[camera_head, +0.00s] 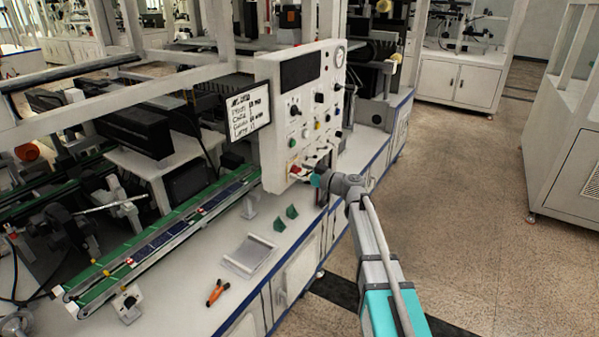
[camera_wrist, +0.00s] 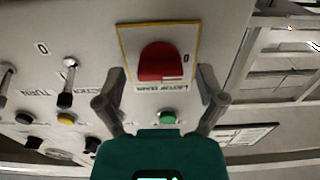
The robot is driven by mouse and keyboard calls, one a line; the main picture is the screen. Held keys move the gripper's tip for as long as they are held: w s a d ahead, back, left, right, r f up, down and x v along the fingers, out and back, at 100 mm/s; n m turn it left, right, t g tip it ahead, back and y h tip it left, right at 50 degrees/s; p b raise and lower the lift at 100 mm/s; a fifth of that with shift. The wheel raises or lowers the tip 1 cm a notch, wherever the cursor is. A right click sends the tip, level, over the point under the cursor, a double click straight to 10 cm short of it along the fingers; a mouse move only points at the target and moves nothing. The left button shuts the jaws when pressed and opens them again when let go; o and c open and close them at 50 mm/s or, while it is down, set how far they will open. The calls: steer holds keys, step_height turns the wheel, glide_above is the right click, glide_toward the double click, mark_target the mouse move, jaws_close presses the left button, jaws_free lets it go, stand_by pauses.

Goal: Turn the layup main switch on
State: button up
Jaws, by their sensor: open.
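The main switch is a red knob (camera_wrist: 162,63) on a white plate with a yellow border (camera_wrist: 190,36), high in the middle of the wrist view. Its label appears upside down below the knob, and a 0 mark is to its right. In the camera_head view a small red part (camera_head: 293,170) shows low on the white control panel (camera_head: 270,125). My gripper (camera_wrist: 160,82) is open, one finger on each side of the knob in the picture. I cannot tell whether the fingers touch it. In the camera_head view my gripper (camera_head: 311,175) is at the panel's lower edge, partly hidden.
Small levers (camera_wrist: 67,82), a yellow button (camera_wrist: 66,119) and a green button (camera_wrist: 168,117) sit close by on the panel. Below it, a white bench holds an orange-handled tool (camera_head: 216,292) and a conveyor (camera_head: 150,243). The floor on the right is clear.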

steer(key=c, duration=1.1)
steer(key=shift+c, duration=0.2)
steer(key=shift+m, duration=0.4)
steer(key=m, duration=0.3)
steer(key=shift+w, duration=0.1)
steer(key=m, duration=0.5)
steer(key=shift+w+d, duration=0.1)
steer(key=m, duration=0.4)
steer(key=shift+f+m, duration=0.1)
steer(key=shift+m, duration=0.2)
steer(key=m, duration=0.4)
steer(key=shift+f+m, duration=0.1)
steer(key=shift+m, duration=0.2)
